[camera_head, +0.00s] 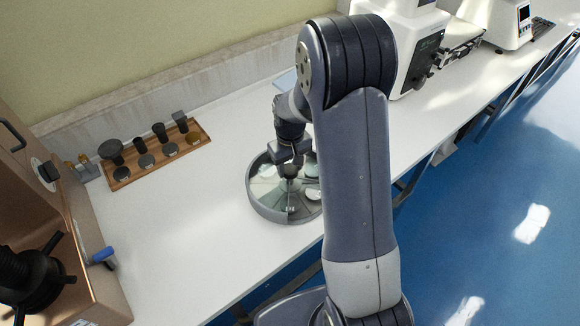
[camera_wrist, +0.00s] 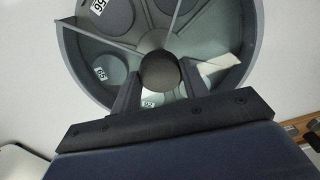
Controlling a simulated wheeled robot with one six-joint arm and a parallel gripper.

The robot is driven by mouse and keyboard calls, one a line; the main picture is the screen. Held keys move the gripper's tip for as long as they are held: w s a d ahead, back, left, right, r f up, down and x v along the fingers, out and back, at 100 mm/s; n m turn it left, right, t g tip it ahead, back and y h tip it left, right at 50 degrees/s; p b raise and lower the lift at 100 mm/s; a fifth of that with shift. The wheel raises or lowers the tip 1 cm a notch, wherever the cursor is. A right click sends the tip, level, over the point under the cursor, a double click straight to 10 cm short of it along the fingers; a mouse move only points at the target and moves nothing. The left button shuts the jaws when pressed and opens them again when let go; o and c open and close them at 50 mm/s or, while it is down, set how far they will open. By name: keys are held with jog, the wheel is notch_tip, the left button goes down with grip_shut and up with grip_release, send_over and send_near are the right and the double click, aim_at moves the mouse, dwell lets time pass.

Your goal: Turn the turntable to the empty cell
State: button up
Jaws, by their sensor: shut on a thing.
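The turntable (camera_head: 257,204) is a round grey tray on the white bench, split into cells by thin radial walls. It also fills the top of the wrist view (camera_wrist: 74,62). Its round central knob (camera_wrist: 160,70) sits between the fingers of my gripper (camera_wrist: 158,88). My gripper (camera_head: 290,178) comes down from above and is shut on the knob. In the wrist view, several cells hold grey discs with white number labels, such as the disc (camera_wrist: 112,18) at the top left. One cell (camera_wrist: 215,65) at the right shows no disc, only a pale patch. My arm hides the turntable's right side in the head view.
A wooden rack (camera_head: 160,157) with several dark parts stands at the back left. A brown machine (camera_head: 50,230) with a blue-tipped lever stands at the far left. White testers (camera_head: 415,40) stand at the back right. The bench (camera_head: 190,230) is clear left of the turntable.

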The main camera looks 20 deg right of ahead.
aim_at(290, 169)
jog(key=shift+n+b, duration=0.65)
jog(key=shift+n, duration=1.25)
jog(key=shift+n+b, duration=0.3)
jog(key=shift+n, duration=1.6)
jog(key=o, duration=1.4)
notch_tip(290, 169, up, 11)
jog(key=shift+f+b, duration=0.1)
jog(key=shift+b, duration=0.25)
